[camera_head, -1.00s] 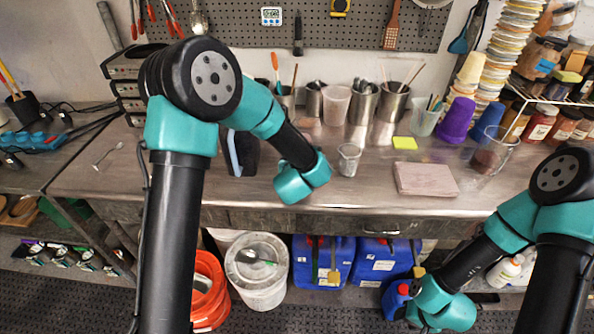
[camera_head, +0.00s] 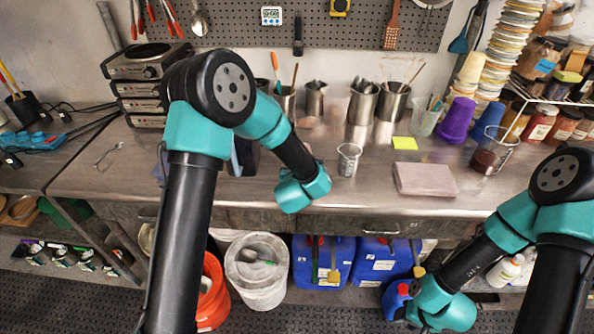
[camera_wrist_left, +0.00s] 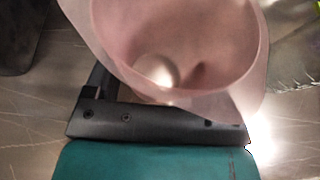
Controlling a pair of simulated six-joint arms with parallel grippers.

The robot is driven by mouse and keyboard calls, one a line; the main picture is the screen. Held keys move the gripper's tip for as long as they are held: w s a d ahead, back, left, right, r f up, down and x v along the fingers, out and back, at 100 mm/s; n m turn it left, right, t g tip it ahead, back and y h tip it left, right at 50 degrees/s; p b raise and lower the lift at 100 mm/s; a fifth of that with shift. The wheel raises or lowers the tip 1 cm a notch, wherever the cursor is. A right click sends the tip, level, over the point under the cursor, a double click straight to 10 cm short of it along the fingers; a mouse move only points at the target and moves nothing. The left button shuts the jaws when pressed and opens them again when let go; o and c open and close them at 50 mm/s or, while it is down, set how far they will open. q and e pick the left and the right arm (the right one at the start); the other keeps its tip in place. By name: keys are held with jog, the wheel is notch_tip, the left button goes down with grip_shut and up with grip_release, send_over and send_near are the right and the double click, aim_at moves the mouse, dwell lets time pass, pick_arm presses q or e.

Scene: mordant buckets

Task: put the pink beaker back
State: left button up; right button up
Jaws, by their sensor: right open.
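The pink beaker (camera_wrist_left: 175,50) fills much of the left wrist view, translucent, its open mouth toward the camera. It sits against the black jaw base of my left gripper (camera_wrist_left: 160,118), which is shut on it; the contact is mostly hidden. In the head view the beaker does not show, and the left fingers are hidden behind my left wrist, over the front of the bench. My right gripper (camera_head: 426,322) is low at the lower right, below the bench front, open and empty, its fingertips hardly visible.
A small clear cup (camera_head: 348,160) stands just right of my left wrist. A pink slab (camera_head: 425,179) and yellow notes (camera_head: 404,143) lie to its right. Metal tool cups (camera_head: 361,103) line the back, with bare bench (camera_head: 335,115) between two of them. A purple cup (camera_head: 458,120) stands farther right.

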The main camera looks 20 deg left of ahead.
pick_arm(q)
jog(key=o, duration=0.4)
jog(key=shift+r, duration=0.2)
jog(key=v, duration=1.2)
